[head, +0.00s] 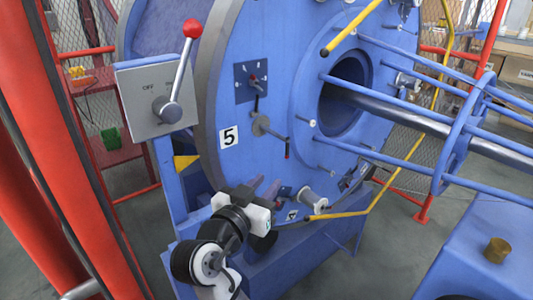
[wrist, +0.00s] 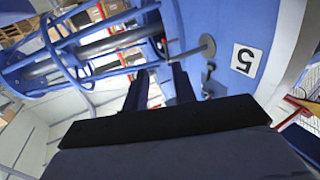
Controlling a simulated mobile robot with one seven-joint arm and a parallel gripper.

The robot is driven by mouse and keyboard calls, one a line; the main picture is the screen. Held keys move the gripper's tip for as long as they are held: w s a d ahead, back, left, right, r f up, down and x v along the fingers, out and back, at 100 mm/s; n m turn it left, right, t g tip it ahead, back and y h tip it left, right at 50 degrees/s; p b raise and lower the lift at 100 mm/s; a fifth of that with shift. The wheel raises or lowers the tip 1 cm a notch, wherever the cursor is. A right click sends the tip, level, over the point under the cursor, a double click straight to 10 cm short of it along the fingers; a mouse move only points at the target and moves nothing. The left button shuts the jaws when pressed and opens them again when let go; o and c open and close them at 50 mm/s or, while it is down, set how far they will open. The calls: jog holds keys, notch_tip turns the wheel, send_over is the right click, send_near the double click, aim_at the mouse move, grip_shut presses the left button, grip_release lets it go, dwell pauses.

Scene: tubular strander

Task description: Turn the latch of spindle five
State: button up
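The "5" label (head: 229,137) is on the blue disc face, and it also shows in the wrist view (wrist: 246,59). To its right is the latch of spindle five (head: 262,125), a grey round hub with a thin arm slanting down to a dark, red-ended handle (head: 287,149).
A dial plate (head: 251,80) is above the latch. A grey switch box (head: 155,98) with a red-knobbed lever stands at left. Blue rods and a steel shaft (head: 400,105) extend right from the disc. A yellow bar (head: 340,213) is near my gripper's right.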

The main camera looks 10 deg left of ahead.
aim_at(286, 156)
jog(key=x, duration=0.4)
jog(key=p+x, duration=0.1)
jog(key=x, duration=0.4)
jog(key=p+x, duration=0.1)
jog(key=x, duration=0.3)
jog(key=shift+w+a, duration=0.3)
jog(key=shift+w, duration=0.1)
grip_shut()
